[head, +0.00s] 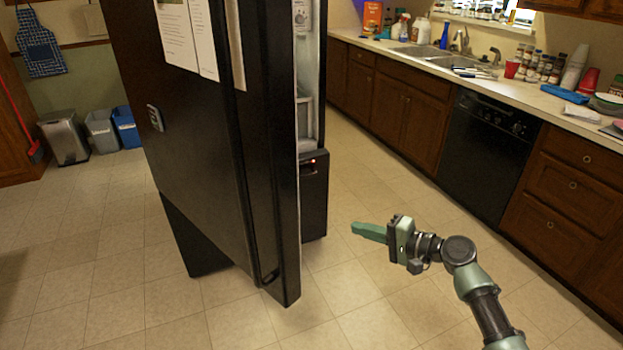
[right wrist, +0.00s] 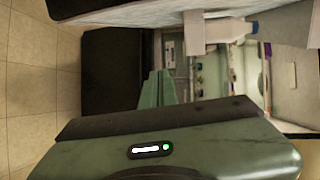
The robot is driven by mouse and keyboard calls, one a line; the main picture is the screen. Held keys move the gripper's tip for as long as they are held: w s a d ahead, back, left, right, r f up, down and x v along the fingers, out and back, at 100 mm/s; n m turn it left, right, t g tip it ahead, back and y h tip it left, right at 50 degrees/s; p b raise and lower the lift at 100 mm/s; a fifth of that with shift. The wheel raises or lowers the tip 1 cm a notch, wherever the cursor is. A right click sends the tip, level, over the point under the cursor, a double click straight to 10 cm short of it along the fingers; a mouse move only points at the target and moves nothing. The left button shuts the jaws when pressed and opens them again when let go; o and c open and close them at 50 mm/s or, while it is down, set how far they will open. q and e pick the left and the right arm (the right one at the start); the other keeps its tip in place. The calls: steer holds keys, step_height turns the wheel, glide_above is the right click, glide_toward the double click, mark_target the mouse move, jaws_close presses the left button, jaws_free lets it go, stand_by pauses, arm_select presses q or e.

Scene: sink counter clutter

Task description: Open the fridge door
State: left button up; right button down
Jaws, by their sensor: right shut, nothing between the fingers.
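The black fridge door (head: 268,150) stands open, angled out toward me, with its pale inner edge facing right. Behind it, the lit fridge interior (head: 308,85) shows as a narrow strip of white shelves. In the right wrist view, the interior (right wrist: 200,75) shows more widely, with shelves and a white bottle. My right gripper (head: 357,230) is shut and empty, to the right of the door's lower part and apart from it. Its green fingers also show in the right wrist view (right wrist: 155,90), pointing toward the fridge. My left gripper is not in view.
A brown cabinet run with a black dishwasher (head: 487,145) and a cluttered counter (head: 480,80) lines the right. Bins (head: 102,130) stand against the far left wall. The tiled floor (head: 345,290) between the fridge and cabinets is clear.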

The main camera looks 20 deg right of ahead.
step_height(320, 180, up, 13)
steer(key=s+a+n+y, duration=0.1)
steer(key=s+a+y, duration=0.1)
steer(key=y, duration=0.1)
steer(key=w+a+p, duration=0.6)
steer(key=a, duration=0.4)
steer(key=shift+w+t, duration=0.25)
steer(key=shift+t, duration=0.15)
steer(key=shift+r, duration=0.1)
